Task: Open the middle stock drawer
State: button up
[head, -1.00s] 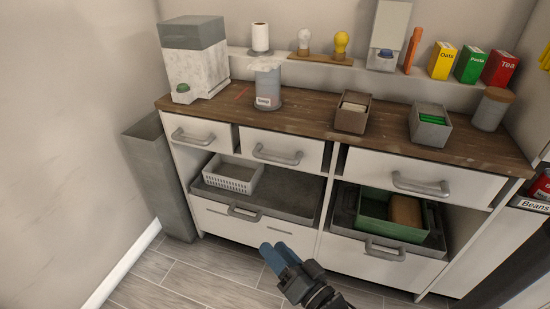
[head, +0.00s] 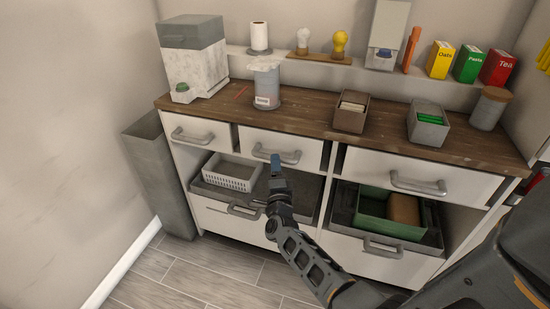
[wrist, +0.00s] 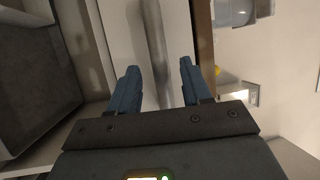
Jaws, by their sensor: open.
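The middle stock drawer (head: 309,156) is the white front in the cabinet's top row, between a left and a wider right drawer; it looks shut. Its grey bar handle (head: 262,153) is partly behind my gripper in the head view. My gripper (head: 276,162) is open and empty, its blue fingers up at this handle. In the wrist view the handle bar (wrist: 156,45) runs lengthwise between the two open fingers (wrist: 160,68), with the white drawer front (wrist: 120,28) behind it. I cannot tell whether the fingers touch the bar.
Below are pulled-out lower trays, one with a white basket (head: 230,172), one with a green box (head: 385,217). A tall grey bin (head: 160,175) stands left. The floor in front is clear.

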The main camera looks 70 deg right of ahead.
jog(key=shift+x, duration=2)
jog(key=shift+c, duration=0.3)
grip_shut()
